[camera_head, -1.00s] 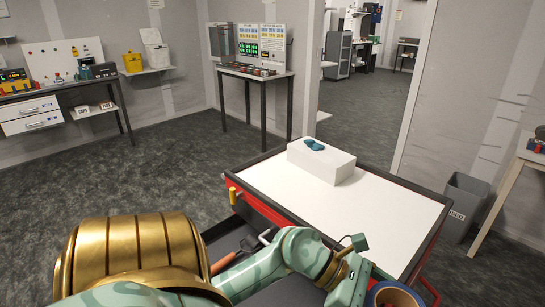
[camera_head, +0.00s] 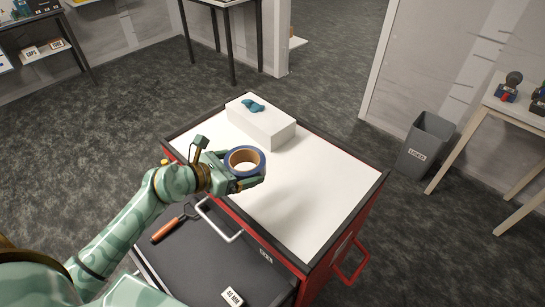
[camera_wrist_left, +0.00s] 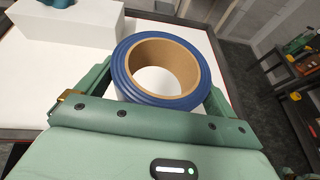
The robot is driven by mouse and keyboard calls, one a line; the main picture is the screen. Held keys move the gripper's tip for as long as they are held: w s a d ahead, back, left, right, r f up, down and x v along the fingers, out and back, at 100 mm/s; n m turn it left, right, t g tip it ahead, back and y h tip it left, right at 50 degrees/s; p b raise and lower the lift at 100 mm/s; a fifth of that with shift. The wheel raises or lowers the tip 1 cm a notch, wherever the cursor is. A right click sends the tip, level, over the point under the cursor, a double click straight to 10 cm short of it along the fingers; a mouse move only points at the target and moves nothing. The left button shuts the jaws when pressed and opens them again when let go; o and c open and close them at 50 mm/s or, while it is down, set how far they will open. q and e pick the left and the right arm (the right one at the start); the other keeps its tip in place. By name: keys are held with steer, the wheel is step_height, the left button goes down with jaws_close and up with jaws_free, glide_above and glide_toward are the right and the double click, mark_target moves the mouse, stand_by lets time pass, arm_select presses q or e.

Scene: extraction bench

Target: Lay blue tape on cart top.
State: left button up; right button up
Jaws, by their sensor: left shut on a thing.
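The blue tape (camera_head: 233,167) is a roll with a tan cardboard core. My left gripper (camera_head: 250,175) is shut on it and holds it over the near left part of the cart top (camera_head: 320,190). In the left wrist view the tape (camera_wrist_left: 128,82) sits between the two fingers of the gripper (camera_wrist_left: 160,95), its open hole facing the camera. The cart top is a white surface with a dark raised rim on a red cart. I cannot tell the exact gap between the roll and the surface. My right gripper is not in view.
A white box (camera_head: 268,128) with a teal item (camera_head: 252,105) on it stands at the cart top's far left. The middle and right of the top are clear. An open drawer (camera_head: 200,260) below holds an orange-handled tool (camera_head: 168,229). A grey bin (camera_head: 427,145) stands right.

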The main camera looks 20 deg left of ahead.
arm_select(q)
steer(key=w+d+f, duration=0.3)
steer(key=w+d, duration=0.1)
steer(key=d, duration=0.2)
steer(key=b, duration=0.2)
glide_above(290, 197)
steer(key=a, duration=0.1)
steer(key=f, duration=0.5)
steer(key=shift+s+a, duration=0.15)
steer(key=shift+s, duration=0.25)
steer(key=shift+w+d+f, duration=0.15)
steer(key=shift+d+f, duration=0.1)
steer(key=shift+f, duration=0.2)
steer(key=f+b, duration=0.1)
steer(key=f, duration=0.1)
steer(key=f+b, duration=0.1)
steer(key=f, duration=0.1)
steer(key=shift+w+d, duration=0.2)
steer(key=shift+d, duration=0.2)
steer(key=shift+r, duration=0.1)
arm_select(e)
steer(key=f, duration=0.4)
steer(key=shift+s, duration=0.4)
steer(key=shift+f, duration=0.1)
arm_select(q)
steer(key=o, duration=0.7)
